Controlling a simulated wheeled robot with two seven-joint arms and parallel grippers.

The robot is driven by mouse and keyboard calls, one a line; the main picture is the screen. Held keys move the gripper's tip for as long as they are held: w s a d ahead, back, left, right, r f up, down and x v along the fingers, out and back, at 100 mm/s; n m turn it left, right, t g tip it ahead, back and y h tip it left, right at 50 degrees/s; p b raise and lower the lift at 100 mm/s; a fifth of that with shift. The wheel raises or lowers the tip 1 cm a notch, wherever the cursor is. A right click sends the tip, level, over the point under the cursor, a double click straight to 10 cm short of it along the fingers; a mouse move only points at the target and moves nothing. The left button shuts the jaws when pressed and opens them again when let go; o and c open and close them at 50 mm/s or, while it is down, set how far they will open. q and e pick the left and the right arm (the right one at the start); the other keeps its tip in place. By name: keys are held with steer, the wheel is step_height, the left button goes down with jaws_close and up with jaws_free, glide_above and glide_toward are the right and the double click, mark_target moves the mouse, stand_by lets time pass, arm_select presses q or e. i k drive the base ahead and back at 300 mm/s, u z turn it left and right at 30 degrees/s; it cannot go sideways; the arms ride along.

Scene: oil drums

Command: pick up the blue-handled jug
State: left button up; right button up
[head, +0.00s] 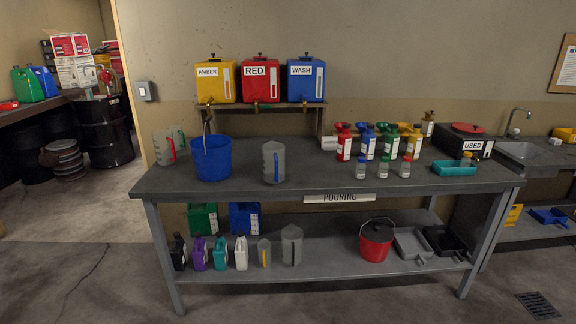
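Neither of my grippers is in view.
A blue bucket (211,160) stands on the grey bench (320,178) close left of the grey jug. Several coloured bottles (344,146) and a teal tray (454,168) are on the right. A red bucket (376,243) sits below.

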mark_target(272, 153)
steer(key=z, duration=0.8)
steer(key=i, duration=0.9)
steer(key=z, duration=0.65)
steer(key=i, duration=1.05)
steer(key=u, duration=1.1)
steer(key=i, duration=0.55)
steer(key=u, duration=0.6)
